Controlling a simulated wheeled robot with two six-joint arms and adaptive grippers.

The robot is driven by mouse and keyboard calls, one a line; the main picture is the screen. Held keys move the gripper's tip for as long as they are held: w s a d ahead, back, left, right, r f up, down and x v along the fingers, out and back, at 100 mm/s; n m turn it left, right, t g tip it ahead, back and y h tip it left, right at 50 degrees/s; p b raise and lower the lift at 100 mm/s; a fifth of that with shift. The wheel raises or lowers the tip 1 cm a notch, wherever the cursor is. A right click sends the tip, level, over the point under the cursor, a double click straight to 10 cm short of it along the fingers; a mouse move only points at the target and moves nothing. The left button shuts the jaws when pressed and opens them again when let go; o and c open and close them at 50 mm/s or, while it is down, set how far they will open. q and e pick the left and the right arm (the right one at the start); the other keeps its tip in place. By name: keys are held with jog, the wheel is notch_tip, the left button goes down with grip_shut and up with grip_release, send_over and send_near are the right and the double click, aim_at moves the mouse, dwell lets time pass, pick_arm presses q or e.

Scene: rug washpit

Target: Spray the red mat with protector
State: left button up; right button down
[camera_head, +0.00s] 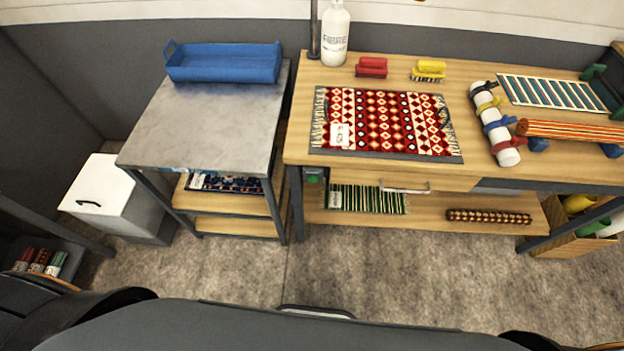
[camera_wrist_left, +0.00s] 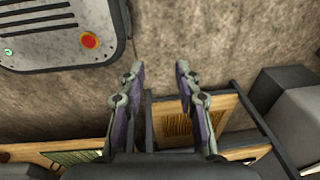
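The red mat (camera_head: 385,122), with a white diamond pattern and fringed ends, lies flat on a dark grey pad on the wooden bench (camera_head: 465,80). A white tag (camera_head: 339,135) lies on its left part. A white bottle (camera_head: 335,38) stands upright at the back left of the bench; its label seems to read "FIBRE", and its top is cut off. I cannot tell whether it holds protector. My left gripper (camera_wrist_left: 160,70) is open and empty over the floor in the left wrist view. Neither gripper shows in the head view.
A red brush (camera_head: 371,67) and a yellow brush (camera_head: 428,71) lie behind the mat. A strapped white roll (camera_head: 495,125), a striped mat (camera_head: 553,92) and an orange roll (camera_head: 570,131) are at right. A metal-topped table (camera_head: 205,120) with a blue tray (camera_head: 222,63) stands left.

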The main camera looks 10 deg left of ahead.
pick_arm(q)
grip_shut()
dwell(1.4)
